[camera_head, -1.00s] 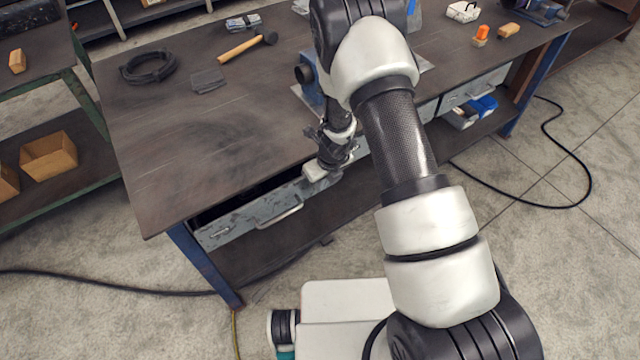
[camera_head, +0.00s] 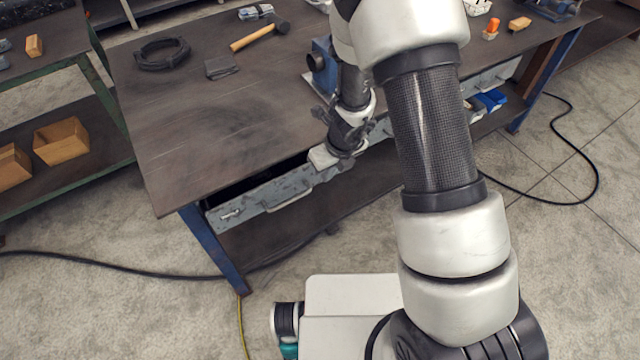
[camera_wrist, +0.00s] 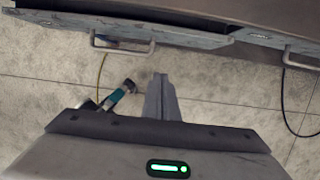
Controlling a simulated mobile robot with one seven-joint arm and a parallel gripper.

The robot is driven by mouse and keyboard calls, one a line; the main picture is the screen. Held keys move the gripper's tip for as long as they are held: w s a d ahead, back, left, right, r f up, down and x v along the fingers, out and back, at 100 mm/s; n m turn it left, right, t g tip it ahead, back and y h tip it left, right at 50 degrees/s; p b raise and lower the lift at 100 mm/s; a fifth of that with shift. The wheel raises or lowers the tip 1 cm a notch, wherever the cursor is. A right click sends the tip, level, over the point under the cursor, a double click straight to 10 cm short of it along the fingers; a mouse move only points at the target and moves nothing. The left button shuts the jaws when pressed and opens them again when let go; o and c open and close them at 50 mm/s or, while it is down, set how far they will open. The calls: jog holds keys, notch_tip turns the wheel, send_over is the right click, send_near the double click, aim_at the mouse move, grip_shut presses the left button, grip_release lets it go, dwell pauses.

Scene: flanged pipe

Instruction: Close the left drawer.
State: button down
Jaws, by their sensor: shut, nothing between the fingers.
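The left drawer (camera_head: 250,201) is a worn grey-blue metal front under the bench's near edge. It stands partly open, with a dark gap behind its front. Its bar handle (camera_head: 290,199) faces me. In the wrist view the drawer front (camera_wrist: 65,21) runs along the top, with its handle (camera_wrist: 122,47) near the middle. My gripper (camera_wrist: 160,78) is shut and empty, its fingertips apart from the handle in that picture. In the head view my wrist is by the drawer's right end and the fingertips cannot be made out.
The workbench (camera_head: 200,130) holds a hammer (camera_head: 262,36), a black cable coil (camera_head: 162,54) and a blue vise-like part (camera_head: 322,65). A right drawer (camera_head: 492,78) sits farther along. A blue bench leg (camera_head: 215,250) stands at the near left corner. Cables lie on the floor.

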jog(key=s+a+f+b, duration=0.1)
jog(key=s+a+b, duration=0.1)
jog(key=s+a, duration=0.35)
jog(key=w+b+x, duration=0.1)
jog(key=x, duration=0.8)
jog(key=shift+w+a, duration=0.2)
jog(key=shift+a, duration=0.05)
jog(key=shift+w, duration=0.15)
